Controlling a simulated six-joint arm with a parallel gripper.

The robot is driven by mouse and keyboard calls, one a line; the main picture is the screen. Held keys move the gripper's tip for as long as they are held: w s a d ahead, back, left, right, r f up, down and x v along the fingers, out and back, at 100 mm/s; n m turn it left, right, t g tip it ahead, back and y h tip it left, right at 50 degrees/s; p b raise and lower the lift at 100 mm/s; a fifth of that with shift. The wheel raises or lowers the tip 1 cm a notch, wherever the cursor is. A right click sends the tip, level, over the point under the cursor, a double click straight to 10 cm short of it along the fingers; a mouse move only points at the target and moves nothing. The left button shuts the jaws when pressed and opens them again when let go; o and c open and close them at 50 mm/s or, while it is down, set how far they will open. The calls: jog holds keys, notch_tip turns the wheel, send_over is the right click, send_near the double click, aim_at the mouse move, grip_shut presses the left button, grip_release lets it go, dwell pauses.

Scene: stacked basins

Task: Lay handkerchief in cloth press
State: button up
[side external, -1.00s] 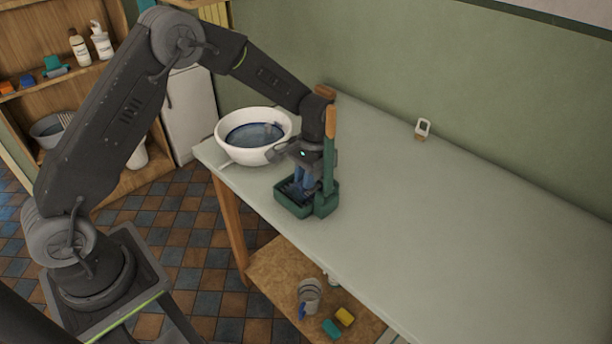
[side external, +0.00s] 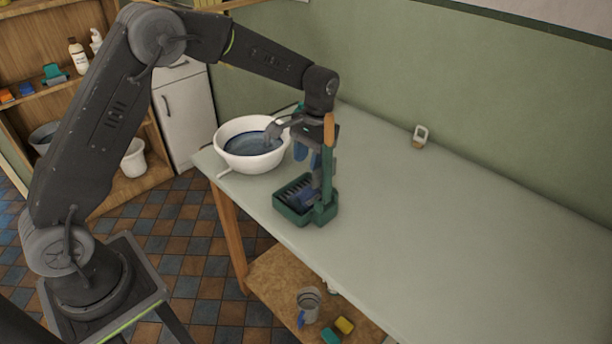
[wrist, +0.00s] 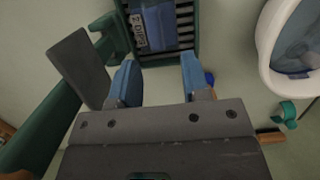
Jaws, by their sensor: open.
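The cloth press (side external: 282,208) is a green tray with dark slats and an upright green post with a wooden handle, standing on the table. A blue folded cloth, which looks like the handkerchief (side external: 304,199), lies in the tray. My gripper (side external: 308,160) is above the tray, close to the post. Its blue fingers are apart with nothing between them in the wrist view (wrist: 160,72).
A small white-and-tan item (side external: 420,137) is by the wall. The table's right side (side external: 470,240) is clear.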

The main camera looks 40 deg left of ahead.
jog(key=s+r+t, duration=0.2)
jog(key=s+r, duration=0.3)
jog(key=r, duration=0.8)
jog(key=s+r+t, duration=0.3)
jog(key=s+t, duration=0.2)
jog(key=s, duration=1.7)
jog(key=shift+s+t, duration=0.15)
jog(key=shift+t, duration=0.25)
